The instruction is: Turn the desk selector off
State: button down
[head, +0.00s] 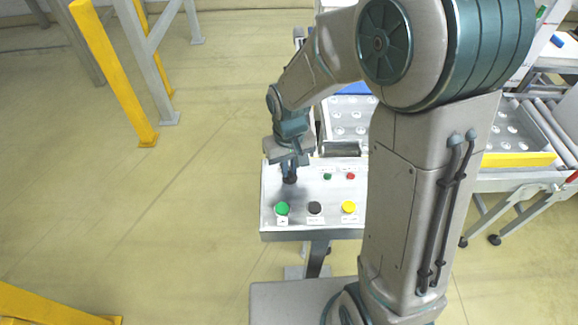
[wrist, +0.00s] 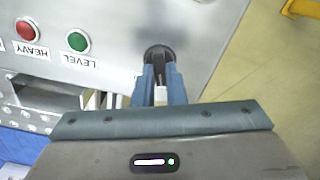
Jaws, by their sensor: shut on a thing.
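The desk selector is a dark round knob (head: 290,180) on the left part of the pale desk panel (head: 330,192). In the wrist view the dark knob (wrist: 158,53) shows at the tips of the fingers. My gripper (head: 288,170) reaches down to it from above. In the wrist view my gripper (wrist: 160,78) is shut on the knob, with a finger on each side. The fingers cover part of the knob, and its pointer and any label for it cannot be made out.
A green button (head: 282,208), a black button (head: 315,208) and a yellow button (head: 348,207) line the panel's front. A red lamp (wrist: 25,30) marked HEAVY and a green lamp (wrist: 78,41) marked LEVEL sit nearby. Open floor lies left; a roller conveyor (head: 535,120) stands right.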

jog(key=shift+n, duration=1)
jog(key=c, duration=1.5)
grip_release()
jog(key=shift+r, duration=0.1)
notch_tip(320, 180, up, 14)
jog(key=shift+f, duration=0.15)
jog(key=s+d+m+t, duration=0.1)
jog(key=s+d+m, duration=0.1)
jog(key=s+d, duration=0.2)
jog(key=s+d+m+t, duration=0.1)
jog(key=s+d, duration=0.3)
jog(key=s+d+m+t, duration=0.1)
jog(key=s+d+m, duration=0.1)
jog(key=s+d, duration=0.1)
jog(key=shift+s+d+f+m, duration=0.15)
jog(key=shift+s+d+f, duration=0.05)
jog(key=shift+s, duration=0.25)
jog(key=shift+s+d+f+m, duration=0.15)
jog(key=shift+s+d+f, duration=0.05)
jog(key=shift+s, duration=0.2)
